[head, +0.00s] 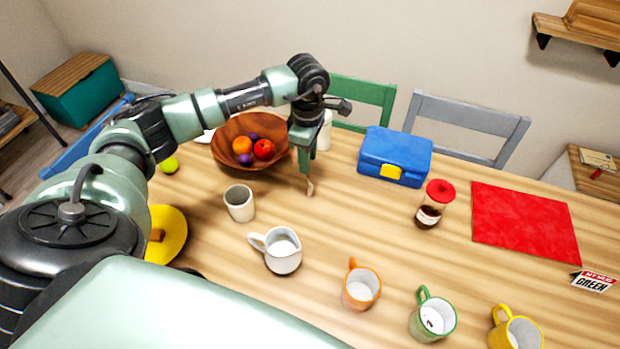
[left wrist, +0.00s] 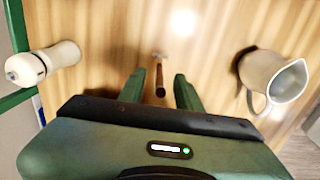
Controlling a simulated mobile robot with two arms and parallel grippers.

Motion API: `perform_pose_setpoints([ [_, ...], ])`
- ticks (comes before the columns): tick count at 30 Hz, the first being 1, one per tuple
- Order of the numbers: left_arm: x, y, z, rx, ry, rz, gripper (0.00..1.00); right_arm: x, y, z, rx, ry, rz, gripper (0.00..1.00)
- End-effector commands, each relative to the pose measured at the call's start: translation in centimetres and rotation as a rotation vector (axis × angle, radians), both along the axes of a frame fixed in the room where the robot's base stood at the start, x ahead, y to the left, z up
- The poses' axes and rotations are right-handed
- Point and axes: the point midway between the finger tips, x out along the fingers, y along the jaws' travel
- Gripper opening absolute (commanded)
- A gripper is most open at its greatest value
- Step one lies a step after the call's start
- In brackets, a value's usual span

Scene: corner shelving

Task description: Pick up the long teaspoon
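The long teaspoon shows in the left wrist view as a thin brown handle (left wrist: 160,80) between my left gripper's two green fingers. Its far end lies towards the top of that view. In the head view only a short brown piece of the spoon (head: 310,188) shows, just below the fingertips. My left gripper (head: 304,165) points down over the table, right of the fruit bowl. In the left wrist view the left gripper (left wrist: 158,85) is open, with a gap on each side of the handle. My right gripper is not in view.
A wooden fruit bowl (head: 219,153) and white bottle (head: 327,132) stand close to the left gripper. A blue lunch box (head: 378,146), beige cup (head: 239,205), white pitcher (head: 284,262), red-lidded jar (head: 434,205) and several mugs stand around. Bare table lies right of the gripper.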

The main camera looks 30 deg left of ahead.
Motion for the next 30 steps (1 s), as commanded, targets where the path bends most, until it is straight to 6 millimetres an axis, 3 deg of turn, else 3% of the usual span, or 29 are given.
perform_pose_setpoints([
  [1,0.0,-0.3,-0.5,-0.002,0.005,0.0,0.34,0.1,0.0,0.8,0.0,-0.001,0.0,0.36],
  [6,0.1,-0.2,-2.5,-0.001,0.002,0.0,0.34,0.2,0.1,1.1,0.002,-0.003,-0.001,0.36],
  [14,0.1,-0.2,-2.9,-0.001,0.0,-0.001,0.34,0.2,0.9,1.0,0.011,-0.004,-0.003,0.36],
  [18,0.1,-0.2,-2.9,-0.001,0.0,0.0,0.0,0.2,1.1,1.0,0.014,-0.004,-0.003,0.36],
  [30,0.2,-0.2,-2.6,-0.001,-0.001,0.0,0.0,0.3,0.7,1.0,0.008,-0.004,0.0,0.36],
])
